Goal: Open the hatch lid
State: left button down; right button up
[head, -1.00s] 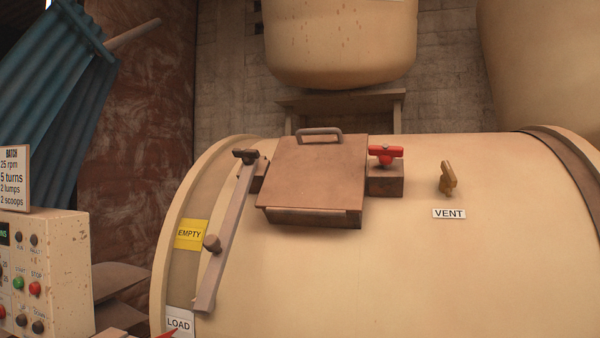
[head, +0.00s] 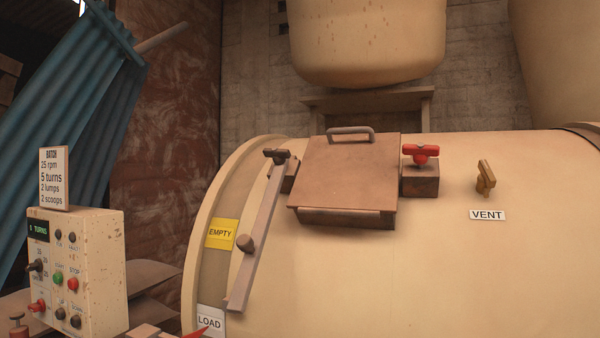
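The hatch lid (head: 345,172) is a flat brown square plate on top of the large cream drum (head: 390,275). It lies down over the hatch frame (head: 346,218). A grey bar handle (head: 351,131) stands at its far edge. A red T-shaped knob (head: 420,153) sits on a brown block to the right of the lid. A dark T-shaped knob (head: 277,155) sits at the left, at the top end of a long brown bar (head: 256,240) that slants down the drum. The bar has a round knob (head: 245,242) on it. Neither gripper is in view.
A control box (head: 90,270) with buttons and a batch sign (head: 55,178) stands at the left. A brass vent handle (head: 486,177) sits right of the lid. Yellow EMPTY (head: 221,233) and white LOAD (head: 210,321) labels are on the drum's left. A cream vessel (head: 367,40) hangs above.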

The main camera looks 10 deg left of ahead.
aim_at(358, 175)
jog(key=z, duration=0.9)
jog(key=k, duration=0.65)
jog(key=u, duration=1.5)
jog(key=i, duration=0.5)
jog(key=z, duration=0.05)
